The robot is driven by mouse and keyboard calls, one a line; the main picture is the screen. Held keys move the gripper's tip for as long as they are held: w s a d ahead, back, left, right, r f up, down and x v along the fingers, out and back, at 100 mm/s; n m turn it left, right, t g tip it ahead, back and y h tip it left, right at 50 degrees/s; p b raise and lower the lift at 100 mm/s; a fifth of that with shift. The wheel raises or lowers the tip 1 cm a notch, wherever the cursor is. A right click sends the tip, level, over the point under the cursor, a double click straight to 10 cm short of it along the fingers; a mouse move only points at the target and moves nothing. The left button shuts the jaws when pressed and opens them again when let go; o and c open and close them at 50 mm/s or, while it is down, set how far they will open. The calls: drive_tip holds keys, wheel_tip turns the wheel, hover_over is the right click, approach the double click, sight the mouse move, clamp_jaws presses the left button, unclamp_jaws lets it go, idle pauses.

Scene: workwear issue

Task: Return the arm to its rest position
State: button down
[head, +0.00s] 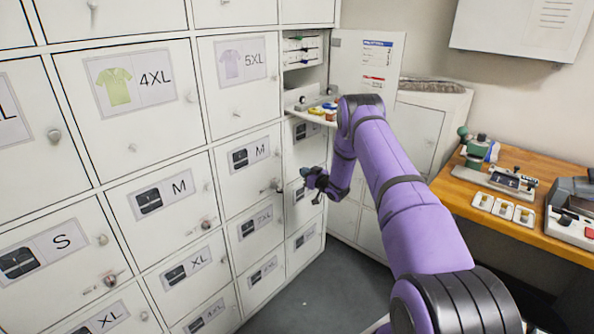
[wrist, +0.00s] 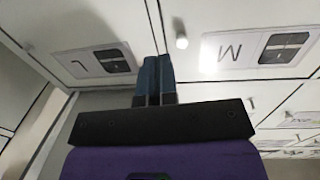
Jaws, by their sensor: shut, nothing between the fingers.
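My purple arm reaches forward from the lower right in the head view. My gripper (head: 312,184) is at its end, in front of the lockers (head: 160,110) near the column below the open compartment. In the wrist view the two blue fingers of my gripper (wrist: 154,78) are together with nothing between them. Behind them are locker doors with labels L (wrist: 97,62) and M (wrist: 257,50). I cannot tell whether the fingertips touch a door.
An open locker door (head: 365,70) with printed labels stands behind my arm. A shelf (head: 301,98) by it holds small coloured items. A wooden bench (head: 530,218) with devices is at the right. Grey floor (head: 325,290) is clear below my gripper.

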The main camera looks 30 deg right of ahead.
drive_tip(key=shift+s+d, duration=0.25)
drive_tip(key=shift+s, duration=0.6)
drive_tip(key=shift+r, duration=0.1)
drive_tip(key=w+a+r+g+h, duration=0.1)
drive_tip(key=a+r+h, duration=0.1)
drive_tip(key=r, duration=0.9)
drive_tip(key=a+r+g+h, duration=0.1)
drive_tip(key=a+r+h, duration=0.15)
drive_tip(key=r, duration=0.85)
drive_tip(key=s+a+r+m+g+h, duration=0.1)
drive_tip(key=s+a+r+g, duration=0.1)
drive_tip(key=s+a+r, duration=0.35)
drive_tip(key=s+a+r+m+g, duration=0.1)
drive_tip(key=s+a+r, duration=0.2)
drive_tip(key=s+r, duration=0.55)
drive_tip(key=s+a+r+g, duration=0.2)
drive_tip(key=s+a+r, duration=0.25)
drive_tip(key=s, duration=0.45)
drive_tip(key=s+a+r+g, duration=0.2)
drive_tip(key=s+a+r, duration=0.25)
drive_tip(key=s, duration=0.45)
drive_tip(key=s+a+f+g+y, duration=0.1)
drive_tip(key=s+a, duration=0.2)
drive_tip(key=s, duration=0.8)
drive_tip(key=s+a+f+g+y, duration=0.1)
drive_tip(key=s+a+g, duration=0.1)
drive_tip(key=s, duration=1)
drive_tip(key=shift+a+f, duration=0.35)
drive_tip(key=shift+a, duration=0.4)
